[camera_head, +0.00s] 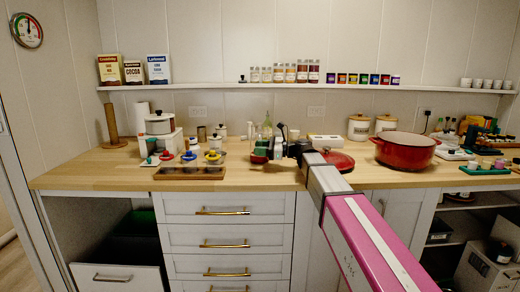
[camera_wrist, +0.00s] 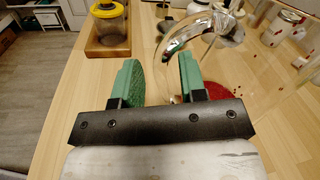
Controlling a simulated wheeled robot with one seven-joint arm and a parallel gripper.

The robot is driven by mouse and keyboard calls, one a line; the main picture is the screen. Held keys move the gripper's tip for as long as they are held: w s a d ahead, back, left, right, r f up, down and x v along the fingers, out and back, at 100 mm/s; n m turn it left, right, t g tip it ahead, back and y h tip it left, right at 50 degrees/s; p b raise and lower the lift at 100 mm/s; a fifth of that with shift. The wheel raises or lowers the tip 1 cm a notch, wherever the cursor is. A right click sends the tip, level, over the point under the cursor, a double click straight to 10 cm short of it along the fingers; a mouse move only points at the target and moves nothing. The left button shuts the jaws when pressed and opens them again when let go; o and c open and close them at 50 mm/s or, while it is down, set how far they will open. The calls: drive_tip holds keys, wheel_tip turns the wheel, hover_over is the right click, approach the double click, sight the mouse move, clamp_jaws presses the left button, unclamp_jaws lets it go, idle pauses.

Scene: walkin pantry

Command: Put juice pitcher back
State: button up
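A clear glass pitcher with a dark red bottom, which seems to be the juice pitcher, stands on the wooden counter just beyond my gripper. In the head view its red lower part (camera_head: 258,159) shows beside the green fingers. In the wrist view its curved shiny glass edge (camera_wrist: 190,28) arches ahead of the right finger, and a red round patch shows behind that finger. In the head view my gripper (camera_head: 263,146) is low over the counter and partly covers the pitcher.
A wooden tray (camera_head: 189,173) with jars stands left of my gripper. A red pot (camera_head: 405,150) and a red lid (camera_head: 338,160) lie to the right. White canisters (camera_head: 359,127) stand at the back. The counter's front left (camera_head: 90,177) is clear.

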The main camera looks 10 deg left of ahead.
drive_tip(key=shift+r, duration=0.15)
drive_tip(key=d, duration=0.8)
drive_tip(key=w+d, duration=0.1)
drive_tip(key=d, duration=0.3)
